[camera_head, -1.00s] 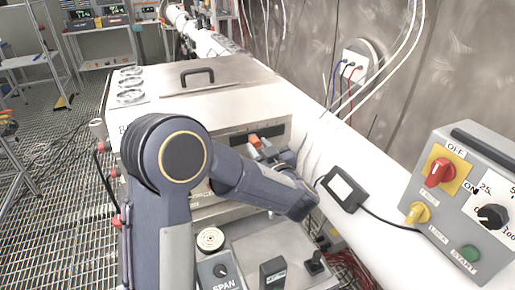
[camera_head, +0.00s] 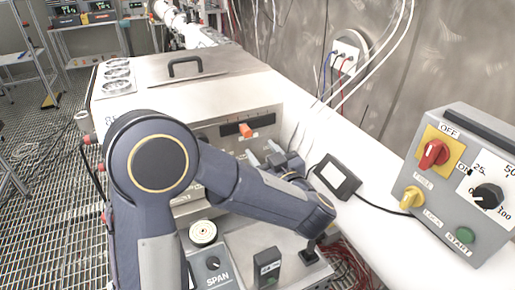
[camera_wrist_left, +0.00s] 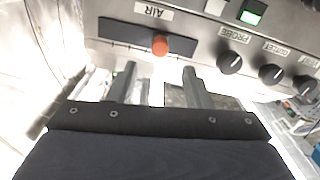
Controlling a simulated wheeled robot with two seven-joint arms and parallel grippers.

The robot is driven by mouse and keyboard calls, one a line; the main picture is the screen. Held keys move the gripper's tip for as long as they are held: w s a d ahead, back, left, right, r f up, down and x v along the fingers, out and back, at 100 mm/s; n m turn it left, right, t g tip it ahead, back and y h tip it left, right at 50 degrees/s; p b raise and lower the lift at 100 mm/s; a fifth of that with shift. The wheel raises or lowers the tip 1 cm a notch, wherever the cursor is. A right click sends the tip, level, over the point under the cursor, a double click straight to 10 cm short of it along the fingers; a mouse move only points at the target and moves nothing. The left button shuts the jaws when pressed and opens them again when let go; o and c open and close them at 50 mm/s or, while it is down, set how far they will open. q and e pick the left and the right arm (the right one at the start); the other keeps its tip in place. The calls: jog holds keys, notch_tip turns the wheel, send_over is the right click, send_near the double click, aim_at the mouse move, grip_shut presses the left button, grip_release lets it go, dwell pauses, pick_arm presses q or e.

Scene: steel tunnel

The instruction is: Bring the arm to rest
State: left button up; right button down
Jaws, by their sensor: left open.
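My left arm comes in from the lower left of the head view and bends across the front of the white cabinet. My left gripper (camera_head: 262,154) is partly hidden behind its own wrist, just in front of the cabinet's front panel. In the left wrist view the two dark fingers (camera_wrist_left: 160,84) stand apart with nothing between them. They point at the panel below an orange slider knob (camera_wrist_left: 160,45), with a gap to it. The knob (camera_head: 245,130) sits in a dark slot marked AIR. My right gripper is not in view.
A grey control box (camera_head: 465,190) with a red switch stands at the right. A small black box (camera_head: 336,177) with a cable lies on the white ledge. Below the arm is a panel with a SPAN knob (camera_head: 213,263). Black knobs (camera_wrist_left: 230,63) line the cabinet panel.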

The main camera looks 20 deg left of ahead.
pick_arm(q)
jog(key=shift+d, duration=0.1)
dwell(0.4)
jog(key=s+d+f+m+h, duration=0.1)
jog(key=s+m+h, duration=0.4)
jog(key=s+h, duration=0.2)
jog(key=s+d+f+m+g+h, duration=0.1)
jog(key=s+m+h, duration=0.3)
jog(key=s+h, duration=0.4)
jog(key=d+h, duration=0.1)
jog(key=h, duration=0.2)
jog(key=shift+d+f+m+h, duration=0.25)
jog(key=shift+f+m+h, duration=0.05)
jog(key=shift+m, duration=0.1)
jog(key=s+f+g, duration=0.1)
jog(key=s+f, duration=0.1)
jog(key=s, duration=0.1)
jog(key=s+a+f+g, duration=0.1)
jog(key=s+f+g, duration=0.1)
jog(key=s, duration=0.2)
jog(key=s+a+f+g+y, duration=0.1)
jog(key=s+f+g, duration=0.1)
jog(key=s, duration=0.2)
jog(key=shift+f, duration=0.25)
jog(key=shift+c, duration=0.2)
